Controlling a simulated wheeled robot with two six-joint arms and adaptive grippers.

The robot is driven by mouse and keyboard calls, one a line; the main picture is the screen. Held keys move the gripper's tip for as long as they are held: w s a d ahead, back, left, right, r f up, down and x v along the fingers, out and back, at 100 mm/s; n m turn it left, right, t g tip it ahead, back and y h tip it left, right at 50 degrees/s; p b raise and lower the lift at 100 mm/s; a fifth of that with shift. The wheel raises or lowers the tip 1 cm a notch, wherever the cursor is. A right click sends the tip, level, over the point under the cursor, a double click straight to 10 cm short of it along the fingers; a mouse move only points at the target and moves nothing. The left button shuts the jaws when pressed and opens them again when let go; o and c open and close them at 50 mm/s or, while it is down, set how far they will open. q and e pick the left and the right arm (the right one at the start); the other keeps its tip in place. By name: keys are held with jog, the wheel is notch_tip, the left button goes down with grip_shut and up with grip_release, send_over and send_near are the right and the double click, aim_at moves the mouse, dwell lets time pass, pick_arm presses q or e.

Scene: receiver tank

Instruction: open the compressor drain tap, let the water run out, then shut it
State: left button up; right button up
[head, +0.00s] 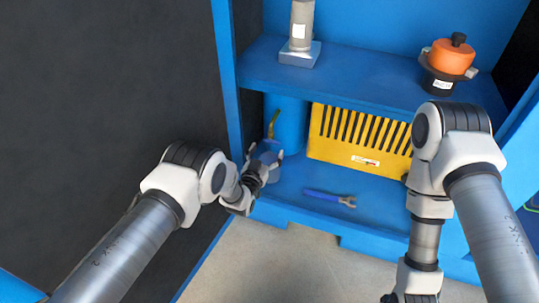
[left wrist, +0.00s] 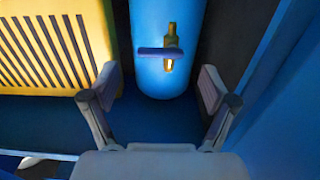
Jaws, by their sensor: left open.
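The compressor tank is a blue upright cylinder (head: 291,122) on the lower shelf, and it also shows at the top of the left wrist view (left wrist: 150,75). A brass drain tap (left wrist: 171,31) is on its front, with a dark blue-purple lever (left wrist: 158,52) lying crosswise over it. In the head view a yellowish bit of the tap (head: 274,122) shows above my left gripper (head: 269,158). That gripper is open and empty, its fingers apart on either side of the view, with the lever between and beyond them. No water shows. My right gripper is out of frame.
A yellow slotted panel (head: 360,158) stands right of the tank. A blue-handled wrench (head: 328,198) lies on the lower shelf. The upper shelf holds a grey cylinder (head: 301,25) and an orange-topped unit (head: 452,57). A blue post (head: 228,85) rises close left of my gripper.

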aim_at(271, 143)
pick_arm(q)
jog(key=b+x, duration=0.1)
jog(key=x, duration=0.2)
jog(key=shift+b, duration=0.35)
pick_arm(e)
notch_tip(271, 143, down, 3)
pick_arm(q)
jog(key=shift+c, duration=0.3)
jog(key=c, duration=1.1)
jog(key=m, duration=0.2)
jog(key=m+b, duration=0.1)
jog(key=m, duration=0.2)
jog(key=shift+f+m+b, duration=0.3)
jog(key=shift+m, duration=0.1)
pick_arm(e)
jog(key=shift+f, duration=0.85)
